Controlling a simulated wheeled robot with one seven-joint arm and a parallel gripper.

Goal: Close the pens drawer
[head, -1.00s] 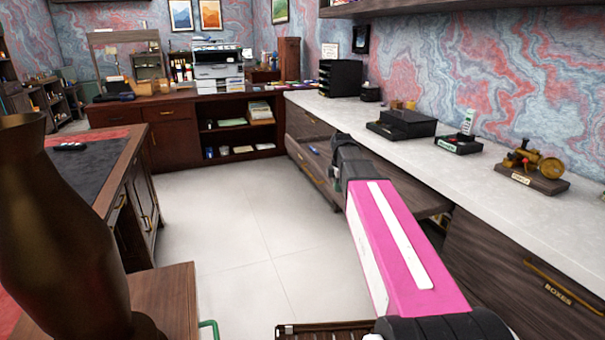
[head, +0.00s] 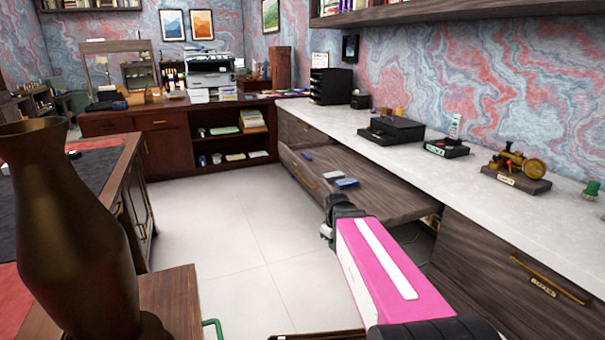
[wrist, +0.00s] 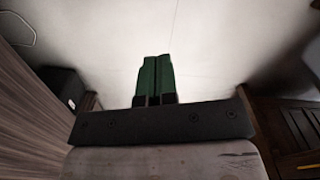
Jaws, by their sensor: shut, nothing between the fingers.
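An open drawer (head: 395,202) of dark wood juts out from under the white counter, right of the picture's middle. It has a gold handle on its front panel, and blue and grey items lie inside; no label on it can be read. My gripper (head: 327,231) is at the end of my pink arm, in front of the drawer's near end and apart from the handle. In the wrist view, its green fingers (wrist: 155,80) are pressed together with nothing between them, over pale floor. Part of the drawer's near end is hidden behind my arm.
A closed drawer labelled BOXES (head: 520,275) is at the right. A brass vase (head: 65,230) stands on a wooden surface at the near left. A dark desk (head: 120,195) stands at the left. The tiled floor (head: 240,220) between is clear.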

